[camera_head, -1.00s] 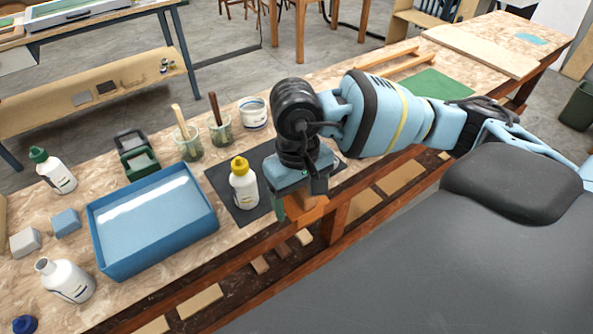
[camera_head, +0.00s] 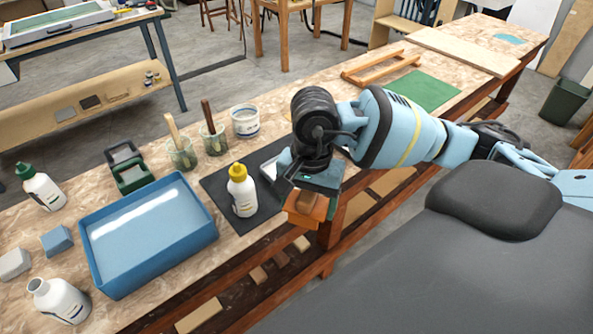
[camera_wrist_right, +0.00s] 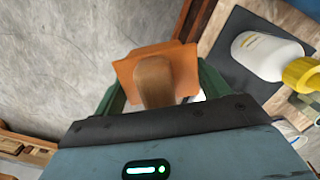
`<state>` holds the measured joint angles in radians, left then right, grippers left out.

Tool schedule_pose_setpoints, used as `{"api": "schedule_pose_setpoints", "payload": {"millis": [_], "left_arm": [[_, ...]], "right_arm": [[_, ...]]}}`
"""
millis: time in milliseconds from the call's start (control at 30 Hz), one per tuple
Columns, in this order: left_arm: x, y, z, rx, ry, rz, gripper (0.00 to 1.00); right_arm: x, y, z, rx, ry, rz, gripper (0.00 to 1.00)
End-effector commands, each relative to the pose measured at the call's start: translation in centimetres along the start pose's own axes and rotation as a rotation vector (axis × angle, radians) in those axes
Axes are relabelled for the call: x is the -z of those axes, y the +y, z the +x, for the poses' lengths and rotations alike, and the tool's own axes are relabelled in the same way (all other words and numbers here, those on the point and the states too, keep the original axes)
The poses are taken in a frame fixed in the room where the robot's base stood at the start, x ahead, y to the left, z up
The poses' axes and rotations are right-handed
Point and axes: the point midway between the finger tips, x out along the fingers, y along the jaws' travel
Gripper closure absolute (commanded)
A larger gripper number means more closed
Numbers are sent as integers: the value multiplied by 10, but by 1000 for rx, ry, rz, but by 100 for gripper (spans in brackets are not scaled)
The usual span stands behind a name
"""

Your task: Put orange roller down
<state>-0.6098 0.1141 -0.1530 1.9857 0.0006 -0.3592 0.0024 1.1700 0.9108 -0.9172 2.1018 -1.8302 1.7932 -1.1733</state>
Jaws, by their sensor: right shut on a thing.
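The orange roller (camera_head: 308,206) has an orange body and a brown wooden handle. In the right wrist view, the roller (camera_wrist_right: 178,59) sits between the green fingers of my right gripper (camera_wrist_right: 155,92), which is shut on it. In the head view my right gripper (camera_head: 314,188) points down beside the bench's front edge, right of the yellow-capped bottle. The roller shows below the fingers, overlapping the front edge in the picture; I cannot tell whether it touches anything. My left gripper is not in view.
The yellow-capped white bottle (camera_head: 242,192) stands on a dark mat (camera_head: 218,187), with a pale shiny object (camera_head: 269,171) partly hidden by the gripper. A blue tray (camera_head: 150,262) lies left. Jars with brushes (camera_head: 181,153) and a white tub (camera_head: 245,122) stand behind. A green mat (camera_head: 424,90) lies farther right.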

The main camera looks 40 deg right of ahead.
Motion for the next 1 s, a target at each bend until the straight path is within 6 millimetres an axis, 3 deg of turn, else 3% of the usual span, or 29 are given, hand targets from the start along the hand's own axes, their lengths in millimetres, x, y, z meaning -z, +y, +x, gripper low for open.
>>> {"api": "schedule_pose_setpoints", "payload": {"millis": [700,1000], "left_arm": [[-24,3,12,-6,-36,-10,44],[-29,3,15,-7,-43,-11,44]], "right_arm": [[82,39,24,131,-1,1651,44],[102,51,24,186,-14,2046,44]]}}
